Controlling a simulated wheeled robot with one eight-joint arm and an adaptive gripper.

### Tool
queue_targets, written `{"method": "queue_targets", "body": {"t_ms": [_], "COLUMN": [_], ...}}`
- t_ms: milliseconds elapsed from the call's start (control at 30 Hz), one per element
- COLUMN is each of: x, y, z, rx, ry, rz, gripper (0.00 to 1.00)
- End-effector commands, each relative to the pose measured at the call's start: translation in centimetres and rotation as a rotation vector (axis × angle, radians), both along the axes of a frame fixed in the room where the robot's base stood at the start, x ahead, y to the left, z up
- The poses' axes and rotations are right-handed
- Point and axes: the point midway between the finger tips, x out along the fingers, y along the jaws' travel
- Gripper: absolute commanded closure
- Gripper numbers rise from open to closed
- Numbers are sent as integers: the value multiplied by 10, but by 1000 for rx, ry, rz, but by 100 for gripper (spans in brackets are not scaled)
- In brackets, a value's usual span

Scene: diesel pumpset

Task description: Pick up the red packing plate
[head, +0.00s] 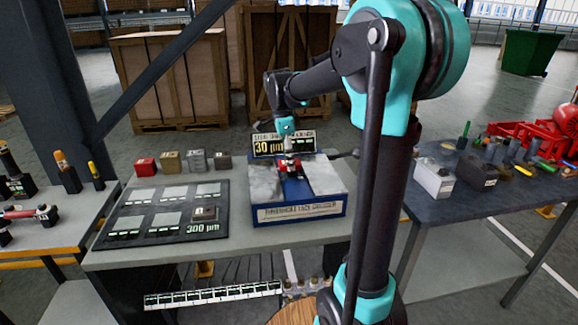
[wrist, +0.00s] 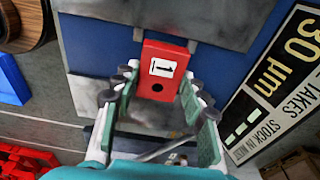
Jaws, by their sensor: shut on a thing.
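The red packing plate (wrist: 164,68) has a white label with a "1" and a dark round hole. In the wrist view it sits between the two fingers of my gripper (wrist: 160,88), which is shut on it. In the head view my gripper (head: 289,150) points down over the blue gauge stand (head: 297,211), and a bit of red plate (head: 290,166) shows below it, between two grey metal pads. I cannot tell whether the plate still touches the stand. The fingers hide part of its sides.
A "30 µm" sign (head: 284,144) stands right behind the gripper. A dark tray marked 300 µm (head: 218,229) lies to the left. Several small blocks, including a red one (head: 145,166), line the bench's back. A second bench (head: 500,190) stands at right.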

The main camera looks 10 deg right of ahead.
Motion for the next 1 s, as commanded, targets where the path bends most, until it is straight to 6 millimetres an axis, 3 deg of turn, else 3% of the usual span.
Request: {"method": "queue_targets", "body": {"t_ms": [300, 500, 733, 1000], "x": [0, 0, 0, 0], "y": [0, 0, 0, 0], "z": [85, 131, 163, 172], "rx": [0, 0, 0, 0], "ry": [0, 0, 0, 0], "rz": [0, 0, 0, 0], "gripper": [100, 100, 100, 100]}}
